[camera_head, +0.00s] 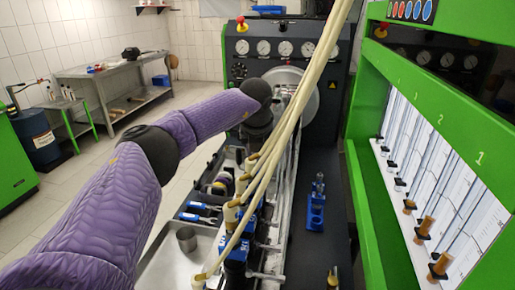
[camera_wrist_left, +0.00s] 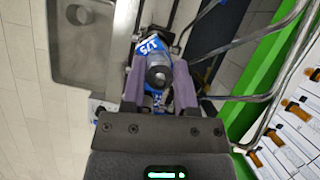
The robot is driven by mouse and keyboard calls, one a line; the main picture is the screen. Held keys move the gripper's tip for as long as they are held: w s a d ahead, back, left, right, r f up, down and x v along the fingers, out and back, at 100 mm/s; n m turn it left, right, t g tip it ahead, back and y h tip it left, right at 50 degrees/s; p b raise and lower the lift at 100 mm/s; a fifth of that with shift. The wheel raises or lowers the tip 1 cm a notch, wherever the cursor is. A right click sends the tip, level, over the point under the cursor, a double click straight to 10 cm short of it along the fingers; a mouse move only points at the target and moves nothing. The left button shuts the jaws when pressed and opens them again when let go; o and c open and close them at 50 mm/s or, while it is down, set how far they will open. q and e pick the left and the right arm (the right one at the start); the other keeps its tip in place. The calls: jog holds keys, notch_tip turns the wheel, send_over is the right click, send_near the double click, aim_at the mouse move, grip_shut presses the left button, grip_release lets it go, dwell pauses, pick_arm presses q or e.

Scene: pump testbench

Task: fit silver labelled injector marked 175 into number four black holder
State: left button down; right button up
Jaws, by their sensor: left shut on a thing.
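My left gripper (camera_wrist_left: 159,88) is shut on a silver injector (camera_wrist_left: 158,74) with a blue label reading 175. In the left wrist view its round metal end faces the camera between the two purple fingers. In the head view my left arm comes in from the left, and its gripper (camera_head: 258,128) is mostly hidden behind the pale hoses, above the bench rail. The injector is not clear there. I cannot make out a holder marked four. My right gripper is not in view.
Pale hoses (camera_head: 297,110) run down across the bench to blue blocks (camera_head: 236,250). A blue stand (camera_head: 316,212) is on the dark bench top. A metal tray (camera_head: 185,262) with a cup (camera_head: 187,239) is at the left. A green cabinet (camera_head: 363,190) borders the right. Bent metal pipes (camera_wrist_left: 250,40) pass close right of the gripper.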

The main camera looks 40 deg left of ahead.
pick_arm(q)
jog(key=shift+f+b, duration=0.5)
jog(key=shift+f, duration=0.3)
jog(key=shift+r+p, duration=0.85)
dwell(0.5)
jog(key=shift+f, duration=0.8)
jog(key=c, duration=0.7)
grip_release()
jog(key=shift+o, duration=0.2)
